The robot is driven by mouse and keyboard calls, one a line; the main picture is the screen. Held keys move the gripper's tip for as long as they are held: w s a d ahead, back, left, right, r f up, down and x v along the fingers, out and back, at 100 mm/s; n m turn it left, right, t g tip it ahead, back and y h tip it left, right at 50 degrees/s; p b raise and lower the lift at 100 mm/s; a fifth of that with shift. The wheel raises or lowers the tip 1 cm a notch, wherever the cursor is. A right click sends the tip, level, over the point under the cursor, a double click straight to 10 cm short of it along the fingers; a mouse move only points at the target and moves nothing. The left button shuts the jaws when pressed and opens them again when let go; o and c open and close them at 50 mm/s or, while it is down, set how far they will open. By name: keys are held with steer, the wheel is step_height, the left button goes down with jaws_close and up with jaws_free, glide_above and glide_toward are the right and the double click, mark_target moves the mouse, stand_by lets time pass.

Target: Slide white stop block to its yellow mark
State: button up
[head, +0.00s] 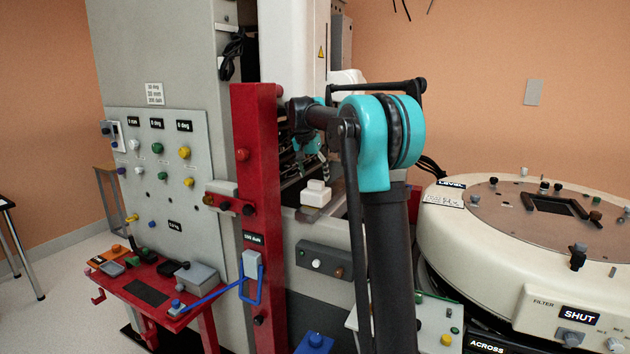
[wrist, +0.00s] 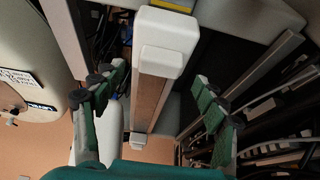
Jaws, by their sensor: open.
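The white stop block (head: 316,193) with a raised knob on top sits at the front of the gantry in the head view. In the wrist view the white block (wrist: 178,28) lies across a tan rail strip, its knob toward me. A yellow mark (wrist: 173,4) shows at the top edge of the wrist view, beyond the block. My gripper (wrist: 160,95) is open, with a green-padded finger on each side of the rail, short of the block and apart from it.
A red post (head: 256,210) stands left of the block. Cables and dark rails (wrist: 280,110) lie on the right in the wrist view. A round cream turntable housing (head: 480,245) stands on the right. A control panel (head: 155,185) and red shelf (head: 140,312) stand left.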

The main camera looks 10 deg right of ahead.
steer(key=v, duration=0.8)
steer(key=shift+r, duration=0.3)
steer(key=s+d+f+n+y, duration=0.1)
steer(key=s+d+f+n, duration=0.1)
steer(key=s+f, duration=1.6)
steer(key=s+d+f+n+y, duration=0.1)
steer(key=s+f+n, duration=0.4)
steer(key=s+f, duration=1.3)
steer(key=s+d, duration=0.1)
steer(key=s, duration=0.4)
steer(key=shift+s+y, duration=0.4)
steer(key=shift+d, duration=0.1)
